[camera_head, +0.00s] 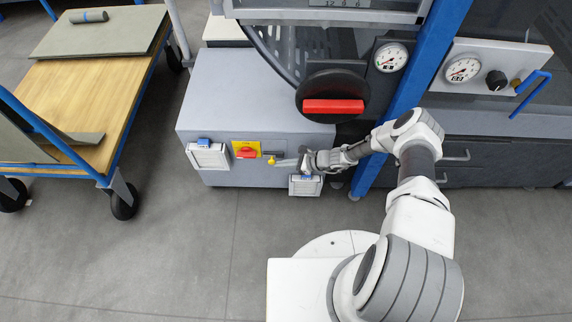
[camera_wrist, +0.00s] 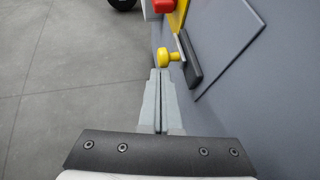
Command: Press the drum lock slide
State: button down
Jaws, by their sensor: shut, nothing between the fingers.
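A yellow knob on a short stem (camera_head: 271,160) sticks out from the front of the grey machine box. It appears to be the drum lock slide. In the wrist view the knob (camera_wrist: 166,59) stands beside a dark slotted plate (camera_wrist: 190,62). My gripper (camera_head: 276,163) is shut and empty, pointing left along the box front. In the wrist view its closed fingertips (camera_wrist: 160,71) are just short of the knob and slightly to its left. I cannot tell whether they touch it.
A red rotary switch on a yellow plate (camera_head: 246,150) is left of the knob. White boxes with blue tops (camera_head: 208,155) are on the box front. A red-handled black dial (camera_head: 333,106) and a blue post (camera_head: 410,75) are above and right. A wooden cart (camera_head: 85,100) stands left; the floor between is clear.

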jog(key=shift+a, duration=0.4)
jog(key=s+d+r, duration=0.3)
jog(key=d, duration=0.9)
jog(key=shift+r+p, duration=0.2)
jog(key=shift+p, duration=0.1)
jog(key=shift+s, duration=0.2)
